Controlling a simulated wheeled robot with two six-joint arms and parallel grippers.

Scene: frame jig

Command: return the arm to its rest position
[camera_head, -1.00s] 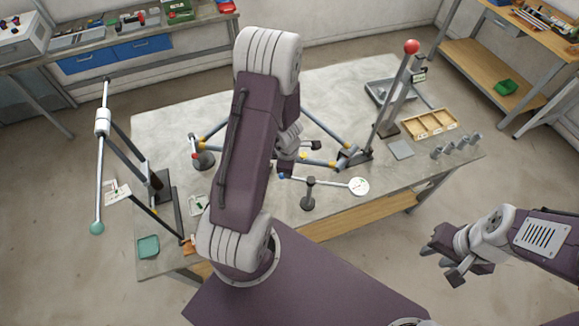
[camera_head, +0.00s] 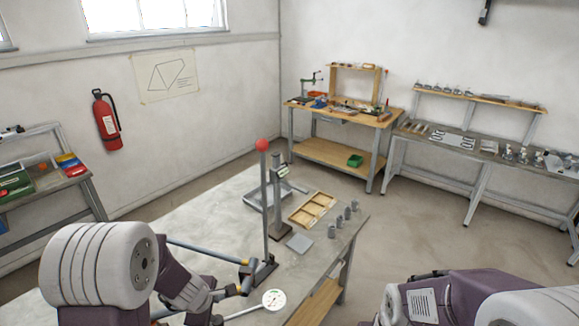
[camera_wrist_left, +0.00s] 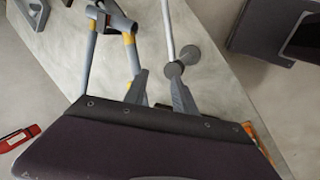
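My left arm (camera_head: 100,268) fills the lower left of the head view, bent over the table (camera_head: 205,215). Its gripper is at the bottom edge there, mostly hidden or cut off. In the left wrist view my left gripper (camera_wrist_left: 160,78) has its two dark fingers apart, with bare table between them and nothing held.
A post with a red ball (camera_head: 262,145) stands on the table, near a dial gauge (camera_head: 273,299), a wooden tray (camera_head: 312,209) and several grey cylinders. A thin rod on a dark round stand (camera_wrist_left: 187,55) is close to the left fingers. Benches line the far walls.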

